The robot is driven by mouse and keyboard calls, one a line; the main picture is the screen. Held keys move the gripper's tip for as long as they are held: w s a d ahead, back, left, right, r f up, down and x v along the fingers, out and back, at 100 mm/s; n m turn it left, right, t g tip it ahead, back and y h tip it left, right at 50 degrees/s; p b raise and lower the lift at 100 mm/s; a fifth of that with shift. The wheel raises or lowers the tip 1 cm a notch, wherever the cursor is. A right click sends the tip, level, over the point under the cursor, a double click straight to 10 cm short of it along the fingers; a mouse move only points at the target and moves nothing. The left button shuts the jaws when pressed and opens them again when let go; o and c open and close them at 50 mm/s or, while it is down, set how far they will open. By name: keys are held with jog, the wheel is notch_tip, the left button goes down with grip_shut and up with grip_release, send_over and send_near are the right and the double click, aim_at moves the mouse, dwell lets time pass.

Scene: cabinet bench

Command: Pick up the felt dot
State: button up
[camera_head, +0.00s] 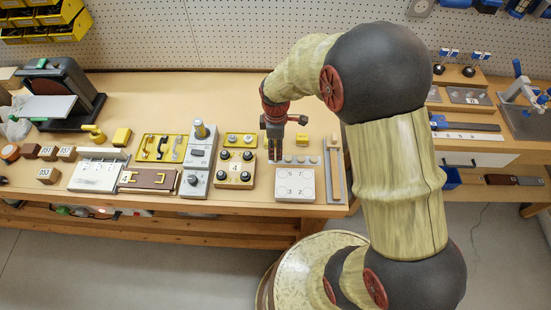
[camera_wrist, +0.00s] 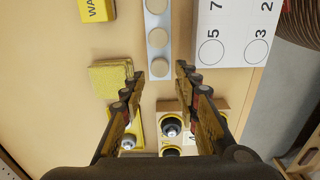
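My gripper (camera_head: 275,158) points down over the bench, its two fingers apart. In the wrist view, the open fingertips (camera_wrist: 160,73) are on either side of the lower end of a narrow grey strip (camera_wrist: 159,53). Round pale dots sit in a row along this strip; the nearest felt dot (camera_wrist: 160,67) appears between the fingertips. I see nothing held, and cannot tell the fingertips' height above the dot. In the head view, the other dots (camera_head: 300,159) show to the right of the fingers, and the nearest one is hidden or unclear.
A white board (camera_wrist: 228,35) with numbered circles lies beside the strip, also visible in the head view (camera_head: 294,184). A fuzzy yellow square (camera_wrist: 110,78) lies on the other side. A knob panel (camera_head: 235,168) is left of my gripper. A long holder (camera_head: 334,172) stands right.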

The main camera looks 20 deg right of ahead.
notch_tip(320, 180, down, 4)
jog(key=shift+w+f+b, duration=0.1)
jog(key=shift+f+b, duration=0.1)
jog(key=shift+b, duration=0.55)
jog(key=shift+c, duration=1.1)
jog(key=c, duration=0.3)
jog(key=shift+r, duration=0.15)
jog(key=shift+r+p, duration=0.45)
jog(key=shift+r, duration=0.15)
jog(key=s+r+p, duration=0.5)
jog(key=s+r, duration=0.6)
jog(key=s, duration=0.3)
jog(key=shift+a+r, duration=0.3)
jog(key=shift+a, duration=0.15)
